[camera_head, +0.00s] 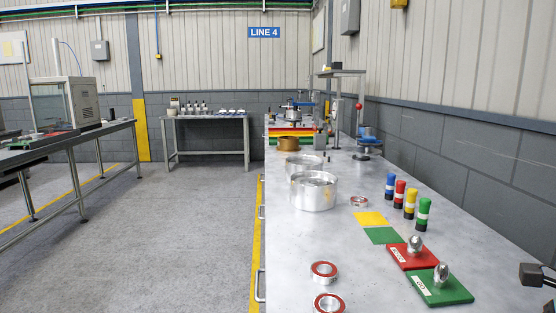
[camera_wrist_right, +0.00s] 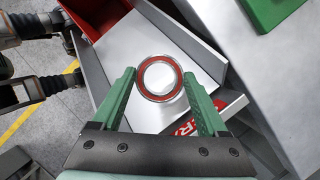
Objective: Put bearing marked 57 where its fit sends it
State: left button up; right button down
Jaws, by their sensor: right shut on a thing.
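In the right wrist view, my right gripper (camera_wrist_right: 160,84) has green fingers shut on a red-ringed bearing (camera_wrist_right: 160,78). Its bright bore faces the camera, and no number can be read on it. Below it is a pale grey sloped surface (camera_wrist_right: 110,45). In the head view, two red-ringed bearings lie flat at the bench's front, one behind (camera_head: 324,272) and one nearer (camera_head: 329,303). A smaller one (camera_head: 359,202) lies farther back. Their marks are too small to read. A red plate (camera_head: 398,259) and a green plate (camera_head: 428,293) each carry a metal knob. My left gripper is not in view.
Yellow (camera_head: 370,218) and green (camera_head: 382,236) squares lie by several coloured-capped cylinders (camera_head: 397,194). A large metal ring (camera_head: 299,197) stands behind. The wrist view shows a red bin (camera_wrist_right: 88,14), a green surface (camera_wrist_right: 272,10) and a red lettered label (camera_wrist_right: 185,128).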

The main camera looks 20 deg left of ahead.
jog(key=shift+f, duration=0.3)
grip_release()
jog(key=p+v, duration=0.2)
jog(key=v, duration=1)
jog(key=shift+r, duration=0.3)
jog(key=shift+s+d+f, duration=0.1)
jog(key=shift+s, duration=0.05)
